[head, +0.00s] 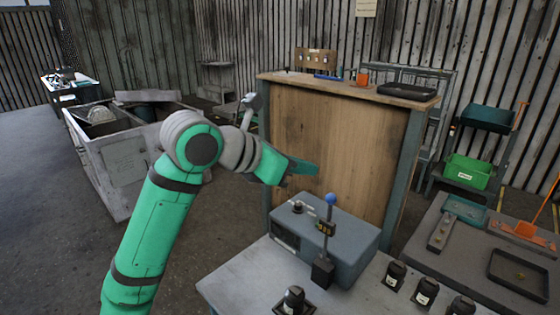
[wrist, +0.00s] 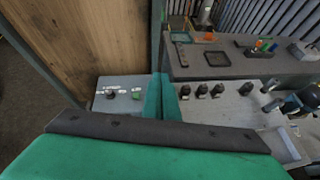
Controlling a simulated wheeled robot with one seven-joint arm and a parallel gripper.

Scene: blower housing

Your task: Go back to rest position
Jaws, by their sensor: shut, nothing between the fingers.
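My green gripper (head: 304,168) is at the end of my raised arm, in front of the wooden panel and above the grey box (head: 345,250). Its fingers are shut together and empty. In the wrist view the closed fingers (wrist: 161,95) point away over the bench, with nothing between them. The grey box has a blue-knobbed lever (head: 330,215) in front of it and a small handle on top. My gripper is apart from the box and the lever.
A bench (head: 235,288) with several black knobs is at the front. The tall wooden panel (head: 335,150) stands close behind. A grey cabinet (head: 120,165) stands left; a dark table (head: 465,245) with trays is right. Open floor (head: 60,245) lies at left.

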